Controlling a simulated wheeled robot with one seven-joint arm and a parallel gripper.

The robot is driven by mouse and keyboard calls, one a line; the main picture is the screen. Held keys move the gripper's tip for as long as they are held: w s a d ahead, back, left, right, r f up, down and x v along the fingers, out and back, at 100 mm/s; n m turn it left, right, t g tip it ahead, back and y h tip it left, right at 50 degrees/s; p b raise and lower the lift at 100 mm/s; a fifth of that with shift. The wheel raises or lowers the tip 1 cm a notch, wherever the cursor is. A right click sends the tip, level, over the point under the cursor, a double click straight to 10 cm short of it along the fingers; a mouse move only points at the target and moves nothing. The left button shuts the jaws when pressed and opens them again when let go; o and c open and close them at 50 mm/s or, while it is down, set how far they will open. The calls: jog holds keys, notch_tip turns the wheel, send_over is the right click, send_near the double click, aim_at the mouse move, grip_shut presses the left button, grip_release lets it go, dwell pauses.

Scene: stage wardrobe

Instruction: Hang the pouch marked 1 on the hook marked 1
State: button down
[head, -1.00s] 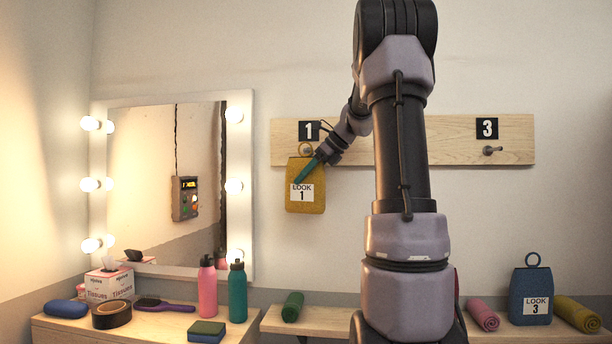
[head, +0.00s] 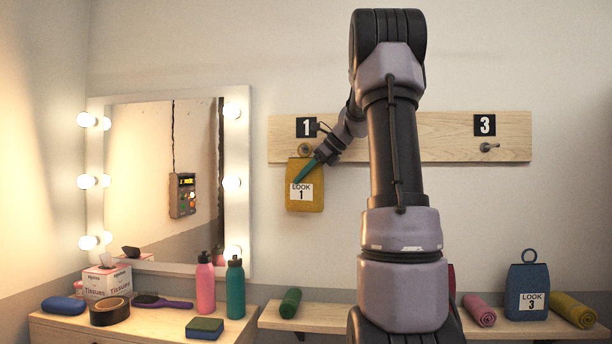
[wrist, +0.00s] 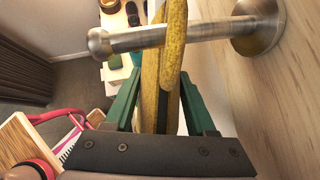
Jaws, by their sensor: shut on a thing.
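The mustard pouch marked 1 (head: 306,201) hangs upright just under the hook marked 1 (head: 305,149), its label facing out. My gripper (head: 308,170) reaches in from the right, with green fingers shut on the pouch. In the wrist view, the fingers (wrist: 158,95) close on the pouch's yellow upper part (wrist: 149,85). In the head view, the loop does not show clearly against the hook.
The wooden board (head: 445,140) also bears an empty hook marked 3 (head: 488,147). A blue pouch marked 3 (head: 527,290) stands on the shelf (head: 330,318) between rolled towels. A lit mirror (head: 160,190) and a table with bottles (head: 235,290) are on the left.

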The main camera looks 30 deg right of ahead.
jog(key=shift+c, duration=0.7)
grip_release()
